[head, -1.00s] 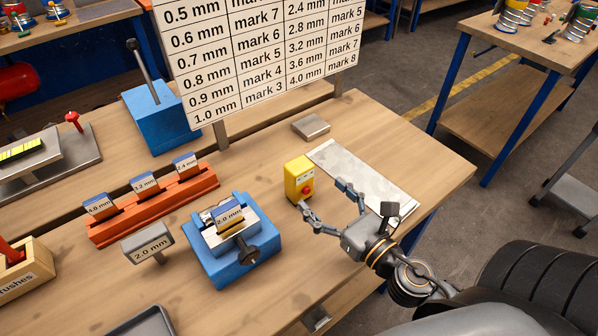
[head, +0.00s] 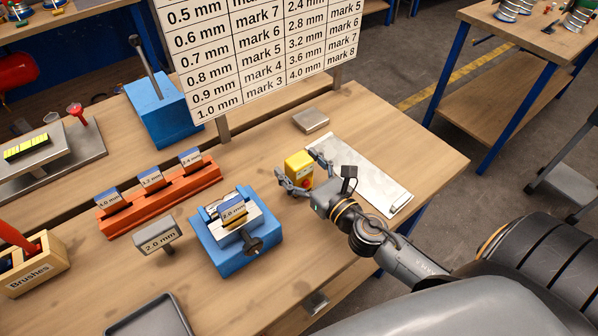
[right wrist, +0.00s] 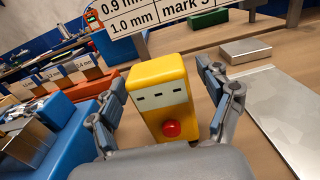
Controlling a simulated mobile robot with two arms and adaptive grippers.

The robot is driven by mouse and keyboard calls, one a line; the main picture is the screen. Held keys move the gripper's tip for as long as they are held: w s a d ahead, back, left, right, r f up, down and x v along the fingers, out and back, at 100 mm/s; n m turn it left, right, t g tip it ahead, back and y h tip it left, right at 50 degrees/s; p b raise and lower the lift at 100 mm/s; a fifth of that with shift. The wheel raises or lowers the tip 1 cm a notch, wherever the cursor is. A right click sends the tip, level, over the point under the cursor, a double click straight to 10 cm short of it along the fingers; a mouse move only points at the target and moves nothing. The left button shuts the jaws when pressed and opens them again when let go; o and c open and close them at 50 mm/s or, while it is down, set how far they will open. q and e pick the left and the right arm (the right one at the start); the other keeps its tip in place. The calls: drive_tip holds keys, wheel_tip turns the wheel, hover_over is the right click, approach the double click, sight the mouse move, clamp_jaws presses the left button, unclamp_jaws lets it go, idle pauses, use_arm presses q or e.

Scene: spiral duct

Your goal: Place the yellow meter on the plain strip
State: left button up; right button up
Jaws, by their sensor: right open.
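The yellow meter (head: 298,166), a small box with a red knob, stands upright on the workbench. In the right wrist view the meter (right wrist: 160,92) shows three dark slots and a red knob. The plain strip (head: 365,175), a flat pale metal plate, lies just right of the meter; it also shows in the right wrist view (right wrist: 285,110). My right gripper (head: 302,172) is open, with one finger on each side of the meter. In the right wrist view, gaps show between the fingers (right wrist: 165,105) and the meter. My left gripper is not in view.
A blue vise-like fixture (head: 222,245) with a 2.0 mm label stands left of the meter. An orange rack (head: 165,198) with labelled blocks is farther left. A small grey metal block (head: 311,120) lies behind the strip. A sign (head: 265,60) stands at the back.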

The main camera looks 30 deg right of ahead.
sight(299, 159)
drive_tip(key=shift+c, duration=0.4)
drive_tip(key=c, duration=1.5)
drive_tip(key=shift+r+p, duration=0.3)
drive_tip(key=shift+r, duration=0.35)
wheel_tip(299, 159, up, 3)
drive_tip(key=shift+f+p, duration=0.2)
drive_tip(key=shift+p, duration=0.35)
drive_tip(key=s+a+r+p, duration=0.3)
drive_tip(key=s+r, duration=0.6)
drive_tip(key=s, duration=0.4)
drive_tip(key=shift+s+a+r+p, duration=0.15)
drive_tip(key=shift+s+p, duration=0.1)
drive_tip(key=shift+p, duration=0.3)
